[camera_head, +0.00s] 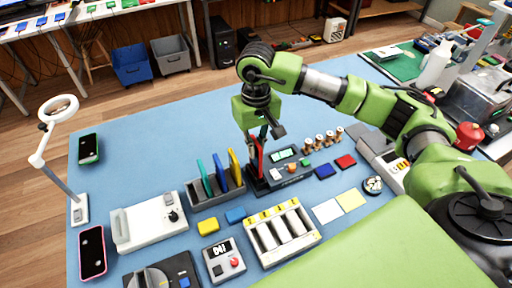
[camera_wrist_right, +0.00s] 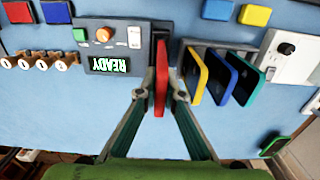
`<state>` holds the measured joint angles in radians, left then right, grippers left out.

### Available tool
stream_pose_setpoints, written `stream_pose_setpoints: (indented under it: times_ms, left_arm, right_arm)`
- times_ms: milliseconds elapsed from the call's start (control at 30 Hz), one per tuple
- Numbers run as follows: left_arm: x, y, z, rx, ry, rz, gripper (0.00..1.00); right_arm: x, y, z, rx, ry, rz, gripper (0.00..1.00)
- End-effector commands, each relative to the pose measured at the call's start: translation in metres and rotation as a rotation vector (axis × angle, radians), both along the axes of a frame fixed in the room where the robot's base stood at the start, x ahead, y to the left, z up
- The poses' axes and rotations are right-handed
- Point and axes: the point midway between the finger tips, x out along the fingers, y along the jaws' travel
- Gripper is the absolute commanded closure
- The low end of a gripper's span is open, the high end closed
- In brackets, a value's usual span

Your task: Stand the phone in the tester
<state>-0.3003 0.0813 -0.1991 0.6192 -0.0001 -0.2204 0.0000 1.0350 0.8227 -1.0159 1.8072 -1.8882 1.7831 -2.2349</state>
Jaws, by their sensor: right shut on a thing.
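A red phone (camera_head: 257,158) is held upright by my right gripper (camera_head: 262,132). In the right wrist view the phone (camera_wrist_right: 161,78) stands between the two fingers of the gripper (camera_wrist_right: 160,95), which are shut on it. The dark tester (camera_head: 262,184) is right below the phone; its lit screen reads READY in the right wrist view (camera_wrist_right: 109,65). The phone is lined up with the slot end of the tester (camera_wrist_right: 160,30). I cannot tell whether its lower edge is inside the slot. My left gripper is not in view.
A grey rack (camera_head: 203,200) with yellow, blue and green phones stands close left of the tester. Small brass-coloured pieces (camera_head: 319,142) and blue and red pads (camera_head: 345,161) lie to its right. A white battery-like tray (camera_head: 268,262) is in front. Blue table surface (camera_head: 150,150) is clear at the back left.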

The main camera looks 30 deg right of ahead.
Motion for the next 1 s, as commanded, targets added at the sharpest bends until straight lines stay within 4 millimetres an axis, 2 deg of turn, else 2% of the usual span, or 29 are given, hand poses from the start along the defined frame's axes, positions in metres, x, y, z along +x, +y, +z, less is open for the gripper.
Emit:
stream_pose_setpoints:
  times_ms: [1000]
  left_arm:
    - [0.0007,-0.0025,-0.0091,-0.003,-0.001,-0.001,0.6]
  right_arm:
    - [0.0,-0.0004,-0.0014,0.0,0.0,0.0,1.0]
